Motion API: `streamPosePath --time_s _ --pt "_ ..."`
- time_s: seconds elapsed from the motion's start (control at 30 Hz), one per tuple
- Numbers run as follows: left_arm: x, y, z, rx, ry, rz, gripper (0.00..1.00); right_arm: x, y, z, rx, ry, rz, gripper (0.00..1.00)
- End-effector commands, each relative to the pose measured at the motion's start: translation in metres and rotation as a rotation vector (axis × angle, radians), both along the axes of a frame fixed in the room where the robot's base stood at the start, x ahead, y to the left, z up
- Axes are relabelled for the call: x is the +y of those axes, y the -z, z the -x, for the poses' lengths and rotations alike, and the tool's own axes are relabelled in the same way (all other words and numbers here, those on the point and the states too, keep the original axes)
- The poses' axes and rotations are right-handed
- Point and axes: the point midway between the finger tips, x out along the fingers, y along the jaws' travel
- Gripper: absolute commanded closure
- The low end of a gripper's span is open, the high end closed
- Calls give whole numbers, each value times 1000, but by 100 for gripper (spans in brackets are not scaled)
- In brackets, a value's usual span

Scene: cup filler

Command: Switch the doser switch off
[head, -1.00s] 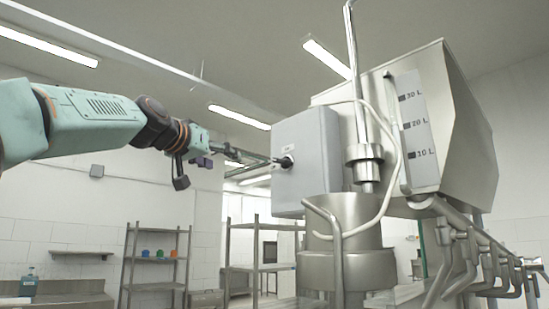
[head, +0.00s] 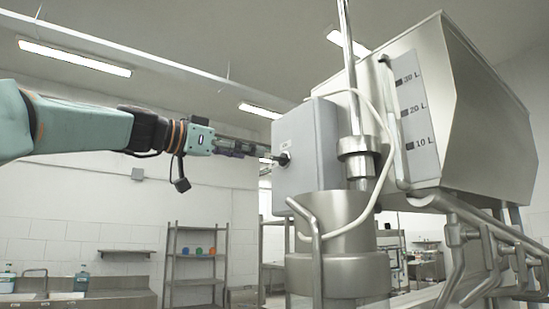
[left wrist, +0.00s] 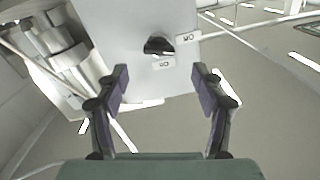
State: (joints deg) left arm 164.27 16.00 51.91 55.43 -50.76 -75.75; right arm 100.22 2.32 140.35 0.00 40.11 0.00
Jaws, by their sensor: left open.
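The doser switch is a small black knob (head: 283,159) on the left face of a grey box (head: 306,150) fixed to the steel machine. In the left wrist view the knob (left wrist: 158,45) sits beyond the fingertips, roughly between them, with two small white labels beside it; their lettering is too small to read surely. My left gripper (head: 262,154) points at the knob from the left. In the left wrist view its two fingers (left wrist: 160,78) are spread with nothing between them, and appear apart from the knob. My right gripper is not in view.
A steel hopper (head: 470,110) with a litre scale rises behind the box. A hose (head: 385,125) and steel cylinder (head: 340,270) stand right of and below it. Shelving (head: 195,262) stands far back at the left. The space around my left arm is clear.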

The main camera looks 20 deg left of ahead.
Motion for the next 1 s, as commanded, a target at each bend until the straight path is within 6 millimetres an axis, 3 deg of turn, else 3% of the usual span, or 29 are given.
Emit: streamPosePath --time_s 0.27,0.7,1.0 --pt "-5 0 0 -55 24 -75 32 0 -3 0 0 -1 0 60" --pt "-44 -2 -48 -53 20 -75 32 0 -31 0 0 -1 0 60" --pt "-53 -1 -58 -55 18 -74 32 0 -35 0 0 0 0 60"
